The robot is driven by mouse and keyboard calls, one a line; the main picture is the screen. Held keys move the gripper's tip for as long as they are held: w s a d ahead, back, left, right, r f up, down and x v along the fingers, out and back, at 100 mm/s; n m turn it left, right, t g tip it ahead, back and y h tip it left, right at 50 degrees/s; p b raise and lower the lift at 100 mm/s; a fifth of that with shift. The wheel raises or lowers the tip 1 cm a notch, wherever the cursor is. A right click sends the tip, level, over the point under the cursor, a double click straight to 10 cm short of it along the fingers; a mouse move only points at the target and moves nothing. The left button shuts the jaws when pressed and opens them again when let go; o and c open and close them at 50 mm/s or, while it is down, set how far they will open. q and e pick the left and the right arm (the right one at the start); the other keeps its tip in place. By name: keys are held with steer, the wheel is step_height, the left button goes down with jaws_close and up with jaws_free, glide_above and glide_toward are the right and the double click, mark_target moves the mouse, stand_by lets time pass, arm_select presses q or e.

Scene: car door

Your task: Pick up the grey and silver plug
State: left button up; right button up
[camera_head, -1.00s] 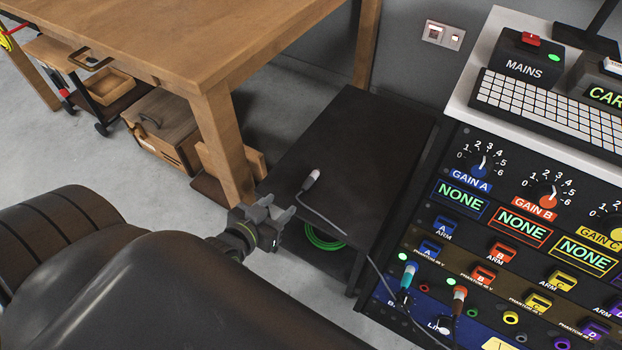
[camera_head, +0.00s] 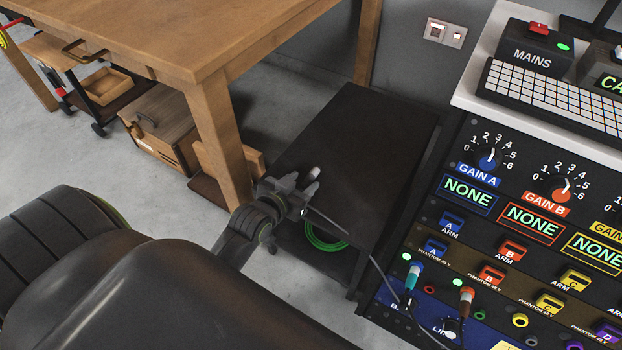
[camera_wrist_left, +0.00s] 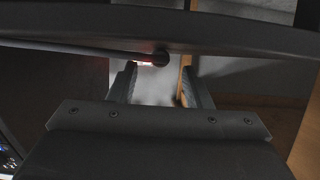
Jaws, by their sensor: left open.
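The grey and silver plug (camera_head: 314,172) is at the near edge of the black cabinet top (camera_head: 355,150), in the head view. Its pale end shows at my left gripper's fingertips, and the fingers partly hide the rest. A thin grey cable runs from it down to the right. My left gripper (camera_head: 297,186) is open at the plug; whether it touches the plug is unclear. In the left wrist view the two fingers (camera_wrist_left: 158,85) stand apart, and a dark rounded end with a cable crosses near their tips. My right gripper is not in view.
A wooden workbench (camera_head: 190,45) stands at the left, its leg close to my left arm. The equipment rack (camera_head: 520,220) with knobs and plugged cables stands at the right. A green coiled cable (camera_head: 325,238) lies under the cabinet top. Most of the cabinet top is clear.

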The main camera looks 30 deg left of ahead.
mark_target(309, 178)
arm_select(q)
steer(key=b+x, duration=0.1)
steer(key=x, duration=0.2)
steer(key=shift+w, duration=0.1)
jaws_close()
